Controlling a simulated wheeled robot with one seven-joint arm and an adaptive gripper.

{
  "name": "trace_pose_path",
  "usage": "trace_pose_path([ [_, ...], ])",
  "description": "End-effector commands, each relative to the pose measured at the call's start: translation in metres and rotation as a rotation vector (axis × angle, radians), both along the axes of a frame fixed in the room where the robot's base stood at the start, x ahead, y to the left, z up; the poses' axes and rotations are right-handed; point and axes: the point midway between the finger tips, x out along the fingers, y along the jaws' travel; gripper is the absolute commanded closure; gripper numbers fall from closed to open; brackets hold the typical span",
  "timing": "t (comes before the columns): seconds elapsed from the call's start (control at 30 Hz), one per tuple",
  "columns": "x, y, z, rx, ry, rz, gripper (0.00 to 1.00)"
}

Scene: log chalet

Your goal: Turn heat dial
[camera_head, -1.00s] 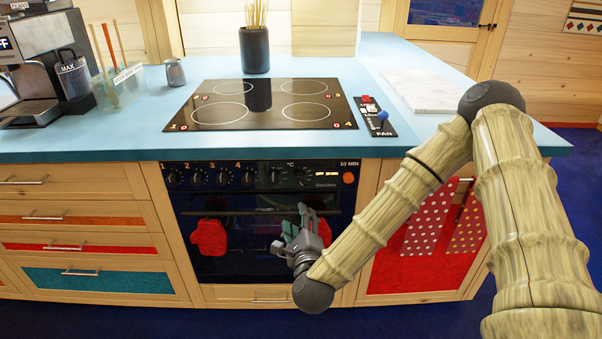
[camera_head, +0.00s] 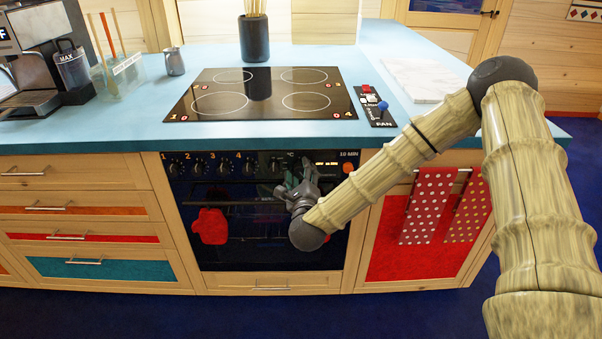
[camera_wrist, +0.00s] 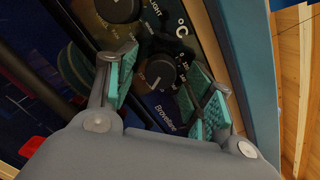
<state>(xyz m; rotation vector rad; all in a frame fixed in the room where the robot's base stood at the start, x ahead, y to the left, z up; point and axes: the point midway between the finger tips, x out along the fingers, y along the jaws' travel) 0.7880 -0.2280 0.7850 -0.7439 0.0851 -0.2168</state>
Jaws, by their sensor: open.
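The heat dial (camera_wrist: 161,76), a round black knob beside a white °C mark, is on the dark oven panel. In the wrist view it sits between my gripper's two teal-padded fingers. My gripper (camera_wrist: 160,84) is open, one finger on each side of the dial. I cannot tell whether either pad touches it. In the head view my gripper (camera_head: 297,184) is in front of the right part of the oven (camera_head: 260,235), just below the control panel, and hides most of the heat dial.
Several numbered knobs (camera_head: 222,169) line the panel's left half. Another knob (camera_wrist: 116,8), near a LIGHT label, is beside the heat dial. An orange button (camera_head: 347,168) is at the panel's right end. A red mitt (camera_head: 209,226) hangs at the oven front. The counter (camera_head: 130,128) juts out above.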

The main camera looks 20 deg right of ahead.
Motion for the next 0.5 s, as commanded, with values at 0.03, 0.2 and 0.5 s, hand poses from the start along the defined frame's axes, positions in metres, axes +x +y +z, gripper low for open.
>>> trace_pose_path([
  [0.03,0.0028,-0.0009,0.0003,0.000,-0.001,-0.001,0.48],
  [0.2,0.0062,-0.0017,0.0001,0.000,0.000,0.000,0.48],
  [0.5,0.0061,-0.0019,0.0001,0.000,0.001,-0.001,0.66],
])
